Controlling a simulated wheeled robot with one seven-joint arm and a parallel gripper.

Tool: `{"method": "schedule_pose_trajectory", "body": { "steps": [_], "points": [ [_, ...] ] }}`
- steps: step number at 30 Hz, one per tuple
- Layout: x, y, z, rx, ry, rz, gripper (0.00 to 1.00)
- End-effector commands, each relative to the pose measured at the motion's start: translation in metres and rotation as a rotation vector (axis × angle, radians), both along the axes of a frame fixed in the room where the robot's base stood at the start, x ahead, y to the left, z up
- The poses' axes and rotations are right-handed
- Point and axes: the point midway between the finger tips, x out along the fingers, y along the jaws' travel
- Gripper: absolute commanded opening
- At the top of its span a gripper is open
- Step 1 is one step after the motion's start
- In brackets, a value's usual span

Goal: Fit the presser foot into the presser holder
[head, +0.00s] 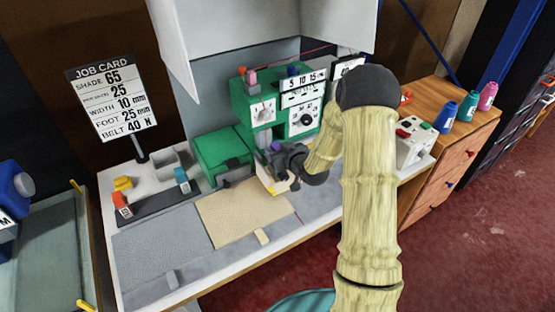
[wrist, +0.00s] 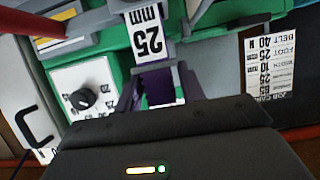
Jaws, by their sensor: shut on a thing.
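The presser foot carries a white "25 mm" label (wrist: 147,34) and has purple sides, seen in the wrist view. My gripper (wrist: 160,75) is shut on it, with the label showing just beyond the fingertips. In the head view my gripper (head: 285,163) is at the front of the green sewing machine (head: 226,152), low over the bench, with a bit of purple (head: 277,146) beside it. The presser holder cannot be made out clearly; my gripper and wrist cover that area. Whether the foot touches the holder cannot be told.
An orange foot (head: 121,201) and a blue foot (head: 183,177) stand on a dark rack, with a gap between them. A tan rug (head: 240,212) lies on the bench. The job card (head: 104,90) reads foot 25 mm. A white control box (head: 412,140) stands right.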

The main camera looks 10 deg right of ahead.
Motion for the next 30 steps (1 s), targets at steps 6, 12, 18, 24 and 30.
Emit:
{"method": "schedule_pose_trajectory", "body": {
  "steps": [6,12,18,24,30],
  "points": [
    [0.0,0.0,-0.008,0.0,0.002,0.0,0.14],
    [0.0,0.0,-0.034,0.001,0.001,0.0,0.14],
    [0.0,0.0,-0.041,-0.001,-0.001,-0.001,0.14],
    [0.0,0.001,-0.042,0.0,0.0,0.002,0.55],
    [0.0,-0.001,-0.042,0.0,0.0,-0.001,0.61]
  ]
}}
